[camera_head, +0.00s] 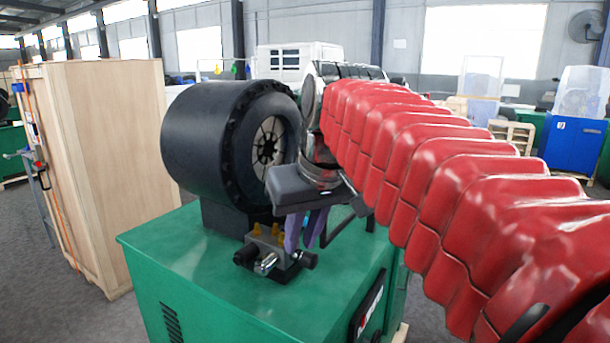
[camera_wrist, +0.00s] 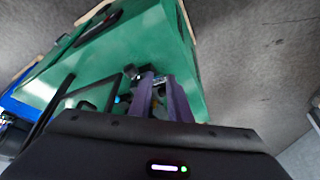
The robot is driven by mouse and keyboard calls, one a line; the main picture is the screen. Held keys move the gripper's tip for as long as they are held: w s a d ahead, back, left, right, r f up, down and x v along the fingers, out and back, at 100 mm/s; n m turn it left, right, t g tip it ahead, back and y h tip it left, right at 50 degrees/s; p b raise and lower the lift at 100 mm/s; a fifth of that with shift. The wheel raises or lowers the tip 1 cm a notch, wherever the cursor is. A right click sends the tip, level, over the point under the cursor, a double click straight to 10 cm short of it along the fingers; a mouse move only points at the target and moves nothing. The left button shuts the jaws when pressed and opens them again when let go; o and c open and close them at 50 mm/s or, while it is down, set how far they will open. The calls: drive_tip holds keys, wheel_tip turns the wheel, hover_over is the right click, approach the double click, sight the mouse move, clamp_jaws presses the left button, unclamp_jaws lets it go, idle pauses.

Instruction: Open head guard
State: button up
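The crimper's black cylindrical head (camera_head: 215,135), with a ring of dies around its opening, sits on a green machine base (camera_head: 180,255). A thin black frame (camera_head: 343,232) stands at the head's front side, partly behind my arm. It also shows in the wrist view (camera_wrist: 106,82), left of the fingers. I cannot tell surely whether this frame is the head guard. My gripper (camera_head: 303,246) has purple fingers pointing down in front of the head, above the base. In the wrist view my gripper (camera_wrist: 160,84) shows a gap between its fingers, with nothing held.
A block with yellow caps and black knobs (camera_head: 270,250) stands on the base close to my fingers. A wooden crate (camera_head: 105,165) is at the left. Grey floor (camera_wrist: 255,60) lies open beside the base.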

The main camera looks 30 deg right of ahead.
drive_tip(key=w+d+r, duration=0.1)
drive_tip(key=d+r, duration=0.7)
drive_tip(key=w+d+r, duration=0.2)
drive_tip(key=d+r, duration=0.5)
drive_tip(key=r, duration=0.2)
drive_tip(key=shift+w+d+r+g, duration=0.25)
drive_tip(key=shift+w+d+g, duration=0.05)
drive_tip(key=shift+d, duration=0.05)
drive_tip(key=shift+f, duration=0.1)
drive_tip(key=shift+x, duration=6.85)
drive_tip(key=shift+w+d, duration=0.1)
drive_tip(key=shift+c, duration=0.2)
clamp_jaws()
